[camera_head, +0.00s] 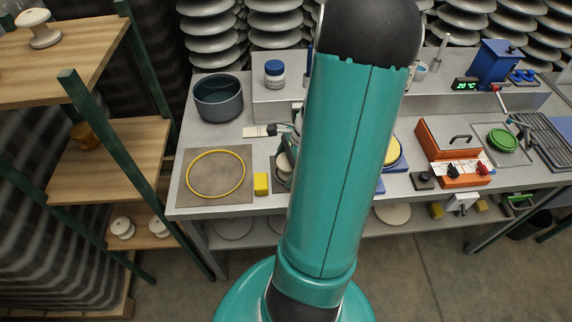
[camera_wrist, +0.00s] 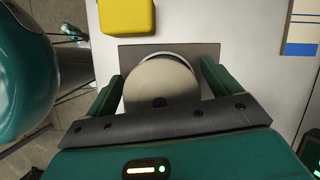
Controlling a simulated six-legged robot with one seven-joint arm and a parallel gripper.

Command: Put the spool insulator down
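The spool insulator (camera_wrist: 160,80) is a pale beige round piece with a dark hole, seen in the wrist view between the two green fingers of my gripper (camera_wrist: 162,78). The fingers are against its two sides. It is over a dark grey square plate (camera_wrist: 208,52) on the bench; whether it touches the plate is hard to tell. In the head view, the insulator (camera_head: 285,163) shows only partly at the left edge of my arm, which hides most of the gripper.
A yellow block (camera_wrist: 126,16) lies close beyond the plate. An orange box (camera_head: 449,140) is at right. Wooden shelves (camera_head: 110,160) stand left of the bench.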

